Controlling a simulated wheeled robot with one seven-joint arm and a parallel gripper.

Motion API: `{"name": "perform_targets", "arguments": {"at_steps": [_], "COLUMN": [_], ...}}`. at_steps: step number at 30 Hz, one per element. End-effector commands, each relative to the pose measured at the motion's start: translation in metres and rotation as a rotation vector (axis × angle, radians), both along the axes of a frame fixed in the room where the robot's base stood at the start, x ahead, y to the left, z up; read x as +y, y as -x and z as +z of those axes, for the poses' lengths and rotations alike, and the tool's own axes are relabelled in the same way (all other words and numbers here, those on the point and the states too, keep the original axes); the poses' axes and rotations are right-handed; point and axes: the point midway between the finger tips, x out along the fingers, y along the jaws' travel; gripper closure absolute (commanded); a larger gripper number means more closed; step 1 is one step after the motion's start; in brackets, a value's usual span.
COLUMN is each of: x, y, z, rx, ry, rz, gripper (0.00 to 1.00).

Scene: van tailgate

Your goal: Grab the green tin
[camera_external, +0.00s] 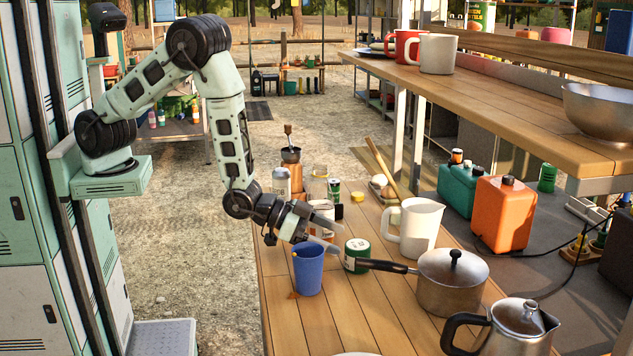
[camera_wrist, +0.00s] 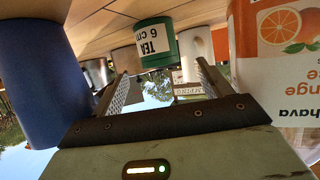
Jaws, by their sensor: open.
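The green tin (camera_external: 356,257) stands on the wooden worktop, just right of the blue cup. It has a white label, and in the wrist view the tin (camera_wrist: 155,42) appears ahead of the jaws, with the label reading "TEA". My gripper (camera_external: 328,236) is low over the worktop, above and to the left of the tin in the external view. In the wrist view my open gripper (camera_wrist: 163,78) has one finger to each side, pointing towards the tin. Nothing is seen between the fingers. I cannot tell the exact gap to the tin.
The blue cup (camera_external: 308,271) stands close beside my gripper; it also fills the wrist view's left side (camera_wrist: 40,75). A carton with orange pictures (camera_wrist: 285,35) is close on the right there. A white pitcher (camera_external: 414,228) and lidded pot (camera_external: 450,282) with its handle reaching towards the tin stand nearby.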

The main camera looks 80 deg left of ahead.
Motion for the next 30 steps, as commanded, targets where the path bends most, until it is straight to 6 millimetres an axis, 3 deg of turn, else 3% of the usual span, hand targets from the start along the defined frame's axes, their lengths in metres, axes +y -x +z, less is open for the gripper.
{"name": "perform_targets", "arguments": {"at_steps": [8,17,26,27,30], "x": [-0.007,-0.019,-0.021,-0.021,-0.021], "y": [-0.019,-0.055,-0.060,-0.060,-0.060], "z": [-0.006,-0.020,-0.023,-0.023,-0.023], "rx": [-0.001,-0.001,0.000,0.000,0.000], "ry": [0.001,0.002,0.001,0.000,0.000], "rz": [-0.001,-0.001,-0.001,-0.001,-0.001], "gripper": [0.23,0.23,0.23,0.25,0.53]}}
